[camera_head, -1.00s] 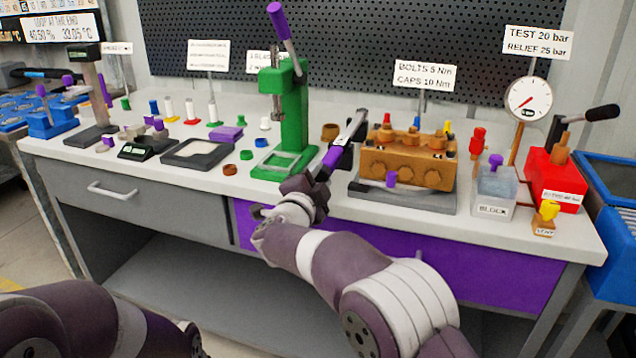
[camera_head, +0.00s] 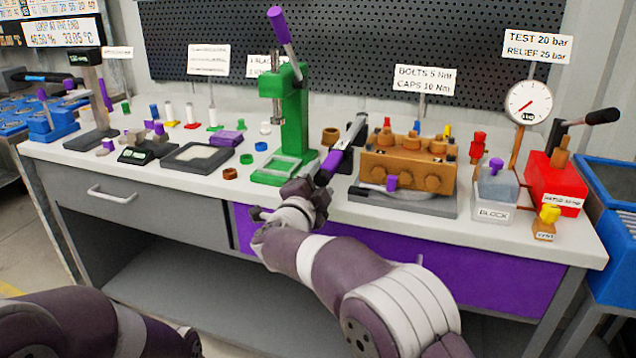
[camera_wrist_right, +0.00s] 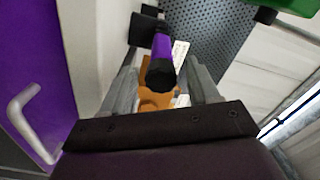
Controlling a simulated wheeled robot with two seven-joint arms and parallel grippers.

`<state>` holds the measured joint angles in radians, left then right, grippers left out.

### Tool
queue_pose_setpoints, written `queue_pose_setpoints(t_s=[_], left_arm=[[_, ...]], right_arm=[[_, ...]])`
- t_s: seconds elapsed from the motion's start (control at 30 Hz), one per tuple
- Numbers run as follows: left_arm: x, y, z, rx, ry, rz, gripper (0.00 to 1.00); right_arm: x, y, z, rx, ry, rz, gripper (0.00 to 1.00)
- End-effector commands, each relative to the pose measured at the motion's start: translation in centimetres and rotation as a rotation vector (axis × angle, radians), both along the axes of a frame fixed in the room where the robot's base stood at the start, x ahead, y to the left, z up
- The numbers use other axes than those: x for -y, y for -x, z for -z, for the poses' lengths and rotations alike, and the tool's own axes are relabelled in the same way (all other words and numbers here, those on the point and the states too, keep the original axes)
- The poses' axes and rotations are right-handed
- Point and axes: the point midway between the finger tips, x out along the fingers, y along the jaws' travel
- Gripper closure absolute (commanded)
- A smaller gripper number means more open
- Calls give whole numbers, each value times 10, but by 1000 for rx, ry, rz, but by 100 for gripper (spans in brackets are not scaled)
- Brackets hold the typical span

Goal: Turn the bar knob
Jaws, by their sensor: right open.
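No part is plainly marked as the bar knob, so I cannot tell for sure which it is. A dark bar-shaped tool with a purple grip (camera_head: 332,160) slants up beside the bronze pump block (camera_head: 408,172). My right gripper (camera_head: 316,188) is at its lower end. In the right wrist view the tool's black round end and purple band (camera_wrist_right: 161,62) lie between the two open fingers (camera_wrist_right: 162,88); contact cannot be told. A small purple knob (camera_head: 391,183) sits at the pump's front, and another purple knob (camera_head: 496,164) on the clear block. My left gripper is out of view.
A green press (camera_head: 292,115) stands left of my right gripper. The red hand pump (camera_head: 555,180), pressure gauge (camera_head: 528,102) and yellow-topped vent block (camera_head: 546,225) are at the right. The bench's front edge and purple drawer (camera_head: 470,260) lie under my right arm.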

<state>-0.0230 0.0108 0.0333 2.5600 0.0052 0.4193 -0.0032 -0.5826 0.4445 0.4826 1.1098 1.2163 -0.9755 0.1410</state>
Motion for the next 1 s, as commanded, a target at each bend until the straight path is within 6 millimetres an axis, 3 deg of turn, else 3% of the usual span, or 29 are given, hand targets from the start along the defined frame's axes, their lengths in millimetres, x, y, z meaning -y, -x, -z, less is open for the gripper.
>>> queue_pose_setpoints(t_s=[0.13,0.5,0.7,1.0], left_arm=[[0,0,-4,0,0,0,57],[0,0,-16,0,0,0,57],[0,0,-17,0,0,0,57],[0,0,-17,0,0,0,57]], right_arm=[[-8,20,-2,-1,1,-4,40],[-35,107,-1,0,0,-3,40],[-38,121,1,0,1,-1,40],[-46,118,6,-29,12,-38,40]])
